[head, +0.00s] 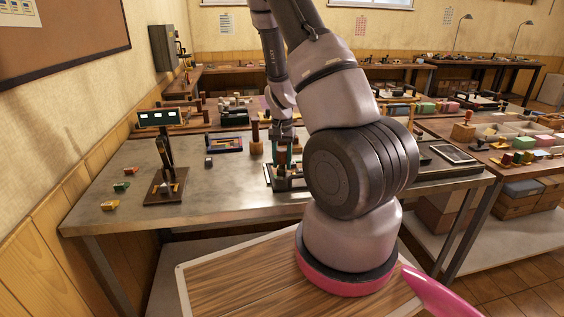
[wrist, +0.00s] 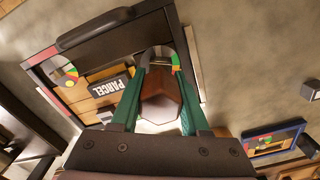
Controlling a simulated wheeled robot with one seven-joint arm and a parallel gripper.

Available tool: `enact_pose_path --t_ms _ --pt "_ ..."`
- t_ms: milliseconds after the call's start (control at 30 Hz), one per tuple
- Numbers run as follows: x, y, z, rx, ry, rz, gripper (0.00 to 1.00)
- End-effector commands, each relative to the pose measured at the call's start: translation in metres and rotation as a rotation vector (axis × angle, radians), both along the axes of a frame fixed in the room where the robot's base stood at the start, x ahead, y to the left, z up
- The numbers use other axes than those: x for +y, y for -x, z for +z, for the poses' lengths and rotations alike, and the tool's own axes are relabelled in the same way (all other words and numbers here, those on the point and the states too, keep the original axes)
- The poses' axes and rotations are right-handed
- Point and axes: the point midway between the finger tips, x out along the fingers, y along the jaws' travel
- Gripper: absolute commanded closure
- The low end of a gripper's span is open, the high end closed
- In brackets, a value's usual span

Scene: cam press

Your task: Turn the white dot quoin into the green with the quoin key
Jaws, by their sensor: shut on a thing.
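My gripper (wrist: 163,82), with green fingers, is shut on the reddish-brown wooden handle of the quoin key (wrist: 161,102). It points down over a dark metal frame (wrist: 45,62) holding wooden blocks and a block of type reading PARCEL (wrist: 108,87). A round dial with green, yellow and red parts (wrist: 68,75) shows at the frame's left. Another coloured dial (wrist: 175,62) shows just beyond the fingertips, partly hidden by the key. I cannot make out a white dot on either, nor the key's tip. In the head view my gripper (head: 283,152) is above the frame (head: 288,184).
A lever stand (head: 165,188) and small coloured blocks (head: 110,205) are at the table's left. A blue-framed tray (head: 225,145), a small dark block (head: 208,161) and a brown wooden post (head: 256,138) stand near the frame.

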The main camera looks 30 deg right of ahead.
Motion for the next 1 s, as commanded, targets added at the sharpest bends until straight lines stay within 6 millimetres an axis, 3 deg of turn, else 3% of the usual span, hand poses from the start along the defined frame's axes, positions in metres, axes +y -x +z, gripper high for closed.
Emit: enact_pose_path --t_ms 200,433,633,867,1000 --pt "0.0000 0.0001 0.0001 0.000 0.000 -0.189 1.00" --pt "0.0000 0.0001 0.0001 0.000 0.000 -0.203 1.00" --pt "-0.0001 -0.0001 0.0002 -0.001 0.001 -0.387 1.00" --pt "-0.0003 -0.0001 0.0003 0.000 0.000 -0.403 1.00" --pt "0.0003 -0.0001 0.0000 0.000 0.000 -0.521 1.00"
